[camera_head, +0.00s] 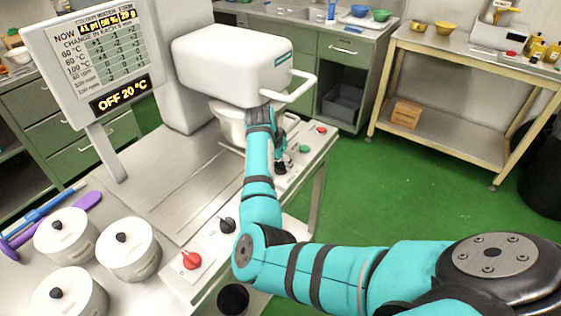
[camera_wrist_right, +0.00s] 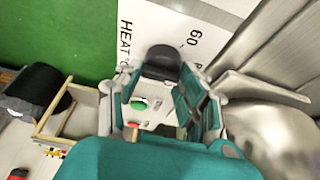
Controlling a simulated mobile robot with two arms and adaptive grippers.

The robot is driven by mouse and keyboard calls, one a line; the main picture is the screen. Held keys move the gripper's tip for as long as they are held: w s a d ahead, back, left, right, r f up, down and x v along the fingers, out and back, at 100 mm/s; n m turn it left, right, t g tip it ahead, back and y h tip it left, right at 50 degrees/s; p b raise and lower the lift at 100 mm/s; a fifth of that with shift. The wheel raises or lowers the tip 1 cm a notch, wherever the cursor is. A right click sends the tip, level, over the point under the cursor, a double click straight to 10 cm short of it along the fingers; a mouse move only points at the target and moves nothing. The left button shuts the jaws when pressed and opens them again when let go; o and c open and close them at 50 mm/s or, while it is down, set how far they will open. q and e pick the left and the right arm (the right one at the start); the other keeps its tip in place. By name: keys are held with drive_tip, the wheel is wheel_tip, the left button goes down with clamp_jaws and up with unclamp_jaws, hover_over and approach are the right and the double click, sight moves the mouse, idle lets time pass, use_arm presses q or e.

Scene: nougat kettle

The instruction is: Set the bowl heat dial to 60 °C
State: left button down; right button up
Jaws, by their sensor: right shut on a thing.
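The heat dial (camera_wrist_right: 162,61) is a black knob on a pale panel printed "HEAT °C" and "60" in the right wrist view. My right gripper (camera_wrist_right: 158,84) is shut on it, with teal fingers at both sides of the knob. In the head view the right gripper (camera_head: 279,148) points down at the front panel beside the bowl (camera_head: 230,122), and my arm hides part of that area. The dial's pointer cannot be made out. The display board (camera_head: 98,62) shows "OFF 20 °C" in its lower window. My left gripper is not in view.
A green knob (camera_head: 304,149) and a red knob (camera_head: 321,129) sit close to my right gripper. Another red knob (camera_head: 191,260) and a black knob (camera_head: 228,225) are nearer on the panel. The white mixer head (camera_head: 225,62) overhangs the bowl. Lidded pots (camera_head: 128,250) stand at left.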

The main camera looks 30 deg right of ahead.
drive_tip(key=shift+r+n+p, duration=0.2)
drive_tip(key=shift+n+p, duration=0.3)
drive_tip(key=shift+p, duration=0.4)
drive_tip(key=shift+c, duration=0.2)
drive_tip(key=n+t+y+p, duration=0.1)
drive_tip(key=n+p, duration=0.2)
drive_tip(key=p, duration=0.1)
drive_tip(key=n+t+p, duration=0.1)
drive_tip(key=n+p, duration=0.2)
drive_tip(key=p, duration=0.2)
drive_tip(key=shift+s+d+r+n+y, duration=0.1)
drive_tip(key=shift+s+d+n+y, duration=0.05)
drive_tip(key=shift+n+y, duration=0.2)
drive_tip(key=shift+n+t+y+p, duration=0.3)
drive_tip(key=shift+n+y+p, duration=0.15)
drive_tip(key=shift+n+p, duration=0.75)
drive_tip(key=shift+f+n+y+p, duration=0.25)
drive_tip(key=shift+n+y+p, duration=0.25)
drive_tip(key=shift+n, duration=0.45)
